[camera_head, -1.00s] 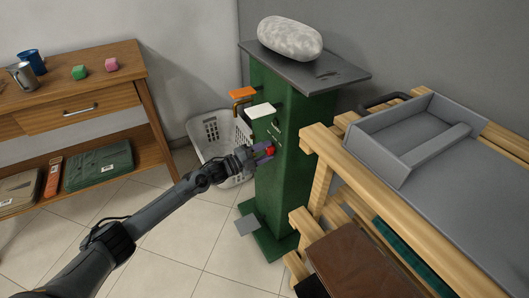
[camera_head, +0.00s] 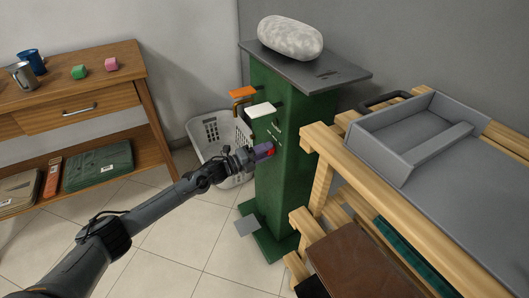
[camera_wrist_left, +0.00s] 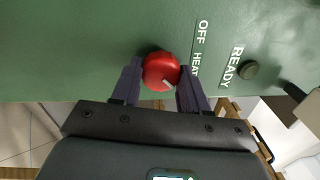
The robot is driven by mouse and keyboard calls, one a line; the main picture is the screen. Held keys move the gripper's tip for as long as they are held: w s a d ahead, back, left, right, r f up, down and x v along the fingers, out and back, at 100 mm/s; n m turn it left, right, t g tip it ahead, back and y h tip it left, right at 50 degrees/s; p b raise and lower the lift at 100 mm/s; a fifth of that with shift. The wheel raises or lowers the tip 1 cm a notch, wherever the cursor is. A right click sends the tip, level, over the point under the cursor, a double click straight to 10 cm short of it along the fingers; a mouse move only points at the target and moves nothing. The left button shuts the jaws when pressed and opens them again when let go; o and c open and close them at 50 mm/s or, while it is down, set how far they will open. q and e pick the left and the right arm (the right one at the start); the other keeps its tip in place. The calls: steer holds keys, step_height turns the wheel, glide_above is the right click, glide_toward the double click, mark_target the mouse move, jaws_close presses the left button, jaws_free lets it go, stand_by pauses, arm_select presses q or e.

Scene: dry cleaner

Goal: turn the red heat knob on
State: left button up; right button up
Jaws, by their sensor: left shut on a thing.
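The red heat knob (camera_head: 270,150) is on the side of the green press stand (camera_head: 290,185). In the left wrist view the red knob (camera_wrist_left: 161,71) sits between the two fingers, with a pale pointer mark on its lower right. The words OFF, HEAT and READY are printed on the green panel (camera_wrist_left: 95,45). My left gripper (camera_head: 264,151) is shut on the knob, and it also shows in the left wrist view (camera_wrist_left: 160,82). Its fingers hide part of the knob in the head view. My right gripper is not in view.
A white basket (camera_head: 217,135) stands behind my left arm. A wooden bench (camera_head: 330,150) is close on the right. A dark round button (camera_wrist_left: 249,69) is beside READY.

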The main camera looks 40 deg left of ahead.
arm_select(q)
steer(key=o, duration=1.1)
steer(key=shift+d, duration=0.1)
steer(key=shift+c, duration=0.2)
steer(key=p+v, duration=0.5)
steer(key=v, duration=0.5)
steer(key=shift+s+a, duration=0.2)
steer(key=shift+s, duration=0.15)
